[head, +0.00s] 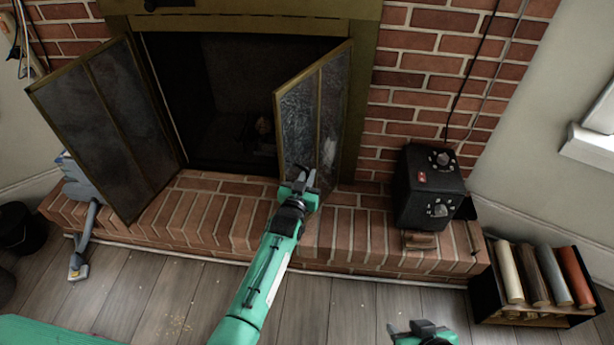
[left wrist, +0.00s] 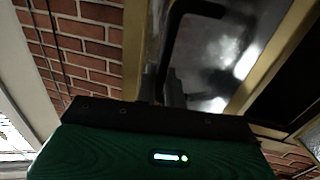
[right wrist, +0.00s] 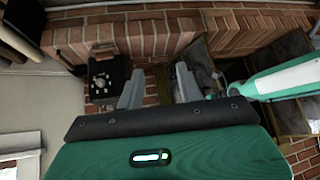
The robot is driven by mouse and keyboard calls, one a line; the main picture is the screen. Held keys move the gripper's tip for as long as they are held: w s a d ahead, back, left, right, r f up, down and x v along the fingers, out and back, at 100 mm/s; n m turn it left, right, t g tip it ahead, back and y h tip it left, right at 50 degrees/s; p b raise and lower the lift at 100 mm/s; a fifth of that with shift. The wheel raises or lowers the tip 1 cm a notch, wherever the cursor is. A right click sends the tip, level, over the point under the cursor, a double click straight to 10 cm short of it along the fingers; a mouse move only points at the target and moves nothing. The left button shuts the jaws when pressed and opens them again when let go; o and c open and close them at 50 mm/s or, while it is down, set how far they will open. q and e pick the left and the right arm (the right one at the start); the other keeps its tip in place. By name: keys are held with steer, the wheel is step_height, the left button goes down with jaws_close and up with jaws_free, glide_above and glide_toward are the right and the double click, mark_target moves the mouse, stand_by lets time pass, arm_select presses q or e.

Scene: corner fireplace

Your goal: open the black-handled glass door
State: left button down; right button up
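The fireplace has two brass-framed glass doors. The left door (head: 105,125) stands wide open. The right door (head: 331,110) stands partly open, swung out from the opening. A black bent handle (left wrist: 176,30) shows against glass and brass frame in the left wrist view. My left gripper (head: 302,178) is at the lower part of the right door. Its dark fingers (left wrist: 170,92) are close together at the handle's lower end; whether they grip it is unclear. My right gripper (head: 421,328) is low, near the floor; its fingers (right wrist: 158,88) are apart and empty.
A black box with dials (head: 432,188) stands on the brick hearth (head: 225,212) right of the doors. A black rack (head: 490,300) of coloured rolls is at the lower right. A grey-blue vacuum cleaner (head: 85,215) stands at the left.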

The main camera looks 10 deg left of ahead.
arm_select(q)
steer(key=c, duration=1.6)
jaws_free()
steer(key=shift+c, duration=0.2)
arm_select(e)
steer(key=shift+f, duration=0.1)
